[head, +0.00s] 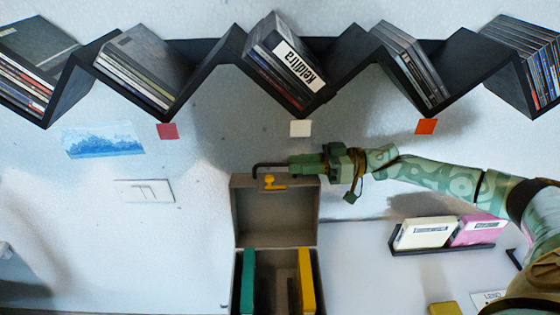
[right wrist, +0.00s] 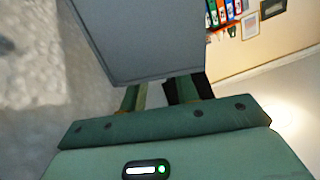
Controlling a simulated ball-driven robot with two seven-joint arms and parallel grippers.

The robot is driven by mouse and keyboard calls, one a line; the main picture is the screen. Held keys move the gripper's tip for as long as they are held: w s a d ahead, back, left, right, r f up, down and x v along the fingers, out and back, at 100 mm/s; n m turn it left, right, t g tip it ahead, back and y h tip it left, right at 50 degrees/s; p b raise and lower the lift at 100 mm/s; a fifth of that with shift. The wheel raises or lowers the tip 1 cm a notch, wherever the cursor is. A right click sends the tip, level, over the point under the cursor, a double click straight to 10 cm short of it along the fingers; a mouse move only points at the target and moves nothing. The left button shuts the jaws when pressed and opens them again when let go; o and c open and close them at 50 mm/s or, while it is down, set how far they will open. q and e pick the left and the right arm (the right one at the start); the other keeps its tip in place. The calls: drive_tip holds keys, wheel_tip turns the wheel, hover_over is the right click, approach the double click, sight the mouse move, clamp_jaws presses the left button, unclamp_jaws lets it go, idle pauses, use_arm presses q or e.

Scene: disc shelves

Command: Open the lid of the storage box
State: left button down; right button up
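The storage box (head: 239,282) stands at the bottom middle of the head view. Its grey-brown lid (head: 275,218) is raised and stands up at the back, so the inside shows. A yellow latch (head: 274,183) sits near the lid's upper edge. A green case and a yellow case (head: 306,280) stand inside. My right gripper (head: 275,166) is at the lid's upper edge, reaching in from the right. In the right wrist view a large grey panel (right wrist: 135,40) hides its fingertips, so its opening and any contact are unclear. My left gripper is out of view.
A black zigzag shelf (head: 230,50) with disc cases runs along the wall above. A dark tray (head: 455,247) with a white and a pink case stands at right. A yellow item (head: 445,309) lies at the bottom right. The surface between box and tray looks clear.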

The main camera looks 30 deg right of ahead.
sight(280, 165)
drive_tip(key=shift+x, duration=2.35)
clamp_jaws()
drive_tip(key=p, duration=0.1)
drive_tip(key=s+r+p, duration=0.1)
drive_tip(key=p, duration=0.1)
drive_tip(key=shift+s+a+r, duration=0.1)
drive_tip(key=shift+s+a, duration=0.1)
drive_tip(key=shift+a, duration=0.15)
drive_tip(key=shift+s+a+p, duration=0.1)
drive_tip(key=shift+s+p, duration=0.15)
drive_tip(key=shift+p, duration=0.15)
unclamp_jaws()
drive_tip(key=b+v, duration=0.2)
drive_tip(key=v, duration=1.4)
drive_tip(key=shift+s+f, duration=0.2)
